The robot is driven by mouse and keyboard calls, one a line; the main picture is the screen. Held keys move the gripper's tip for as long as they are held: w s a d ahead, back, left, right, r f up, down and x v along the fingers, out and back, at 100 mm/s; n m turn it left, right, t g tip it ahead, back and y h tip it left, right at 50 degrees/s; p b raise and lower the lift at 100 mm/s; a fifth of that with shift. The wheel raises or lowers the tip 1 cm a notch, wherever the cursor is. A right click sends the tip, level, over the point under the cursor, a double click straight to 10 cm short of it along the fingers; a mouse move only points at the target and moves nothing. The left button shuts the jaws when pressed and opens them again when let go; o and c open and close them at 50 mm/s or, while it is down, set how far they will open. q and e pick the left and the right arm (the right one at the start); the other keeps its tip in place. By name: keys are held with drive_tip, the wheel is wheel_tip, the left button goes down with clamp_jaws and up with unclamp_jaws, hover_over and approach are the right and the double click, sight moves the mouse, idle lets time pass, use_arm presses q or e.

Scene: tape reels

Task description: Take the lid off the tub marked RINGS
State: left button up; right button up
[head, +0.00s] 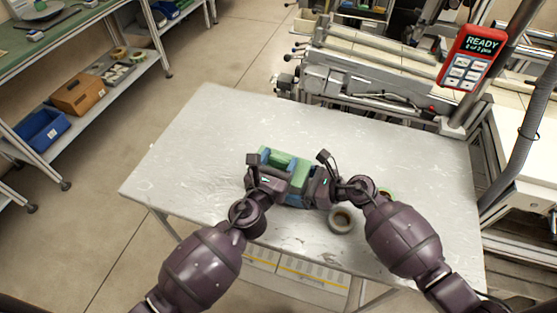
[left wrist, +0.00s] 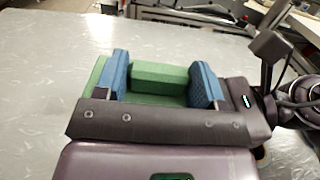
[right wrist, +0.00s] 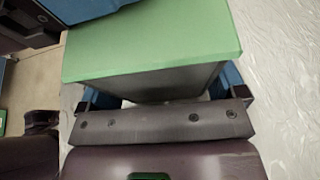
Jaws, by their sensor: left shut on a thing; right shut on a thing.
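The tub (right wrist: 160,82) is dark grey and boxy, with a flat green lid (right wrist: 150,42) on top; I see no gap between them in the right wrist view. In the left wrist view a raised green block on the lid (left wrist: 160,80) stands between my left gripper's blue-padded fingers. My left gripper (head: 279,163) is shut on the lid by this block. My right gripper (head: 312,187) is shut on the tub, its blue pads on either side of the body below the lid. The RINGS marking is not visible, hidden or turned away.
A grey tape reel (head: 342,220) lies on the metal table (head: 215,130) close to my right gripper. A yellow-green ring (head: 388,193) shows partly behind my right arm. The table's left and far parts are clear. A machine with a red handheld display (head: 471,57) stands beyond.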

sight(279, 160)
use_arm(q)
drive_tip(key=shift+r, duration=0.1)
idle(0.7)
drive_tip(key=shift+r, duration=0.9)
drive_tip(key=shift+r, duration=0.2)
drive_tip(key=shift+r, duration=1.95)
use_arm(e)
drive_tip(key=o, duration=1)
